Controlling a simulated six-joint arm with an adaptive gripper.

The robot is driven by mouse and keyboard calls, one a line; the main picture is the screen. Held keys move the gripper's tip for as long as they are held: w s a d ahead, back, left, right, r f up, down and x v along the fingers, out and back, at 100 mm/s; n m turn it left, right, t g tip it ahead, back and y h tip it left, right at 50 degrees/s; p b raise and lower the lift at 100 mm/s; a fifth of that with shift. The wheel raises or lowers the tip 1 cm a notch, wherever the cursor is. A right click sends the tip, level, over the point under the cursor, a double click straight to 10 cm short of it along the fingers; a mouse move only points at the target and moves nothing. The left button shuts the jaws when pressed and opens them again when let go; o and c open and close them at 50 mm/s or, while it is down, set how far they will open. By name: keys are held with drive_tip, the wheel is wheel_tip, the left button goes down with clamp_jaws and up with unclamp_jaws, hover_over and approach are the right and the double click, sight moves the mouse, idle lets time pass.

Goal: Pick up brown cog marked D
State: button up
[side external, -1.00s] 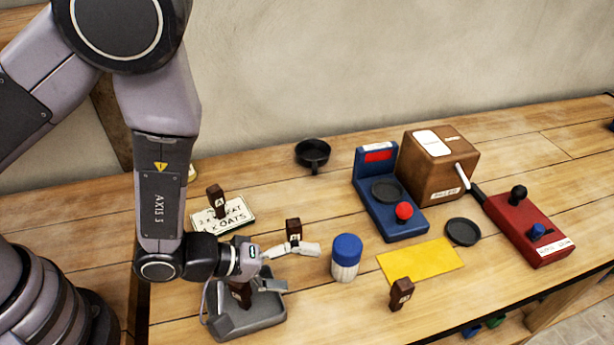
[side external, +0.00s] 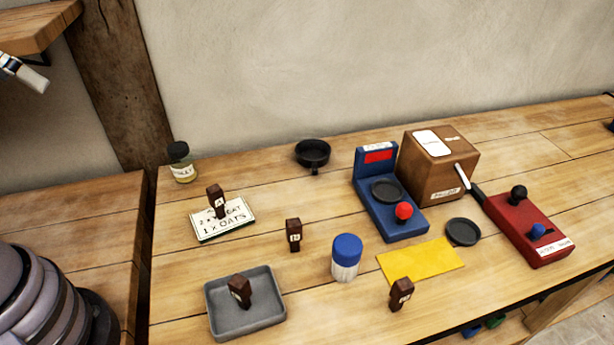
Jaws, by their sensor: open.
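Several dark brown cogs with small pale letter marks are on the bench. One brown cog (side external: 293,234) stands on bare wood left of the blue-lidded jar. One brown cog (side external: 240,291) is in the grey tray (side external: 215,318). One brown cog (side external: 401,294) stands near the front edge, and one brown cog (side external: 215,200), whose mark looks like A, stands at the white recipe card (side external: 236,222). The other letters are too small to read surely, so I cannot tell which is D. My gripper (side external: 22,72) shows only partly at the upper left edge, open and far from all the cogs.
A blue-lidded jar (side external: 346,258), a yellow mat (side external: 421,262), a black dish (side external: 462,232), a blue scale (side external: 395,220), a wooden mill box (side external: 440,165) and a red control box (side external: 530,230) fill the right side. A black pan (side external: 313,153) and a small jar (side external: 181,162) stand behind.

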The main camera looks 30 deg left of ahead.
drive_tip(key=shift+s+a+r, duration=0.1)
drive_tip(key=shift+s+a, duration=0.05)
drive_tip(key=shift+s, duration=0.35)
drive_tip(key=shift+s+a+r, duration=0.1)
drive_tip(key=shift+s+a, duration=0.05)
drive_tip(key=shift+s, duration=0.3)
drive_tip(key=shift+c, duration=0.5)
drive_tip(key=shift+s, duration=0.3)
drive_tip(key=shift+c, duration=1)
drive_tip(key=c, duration=0.5)
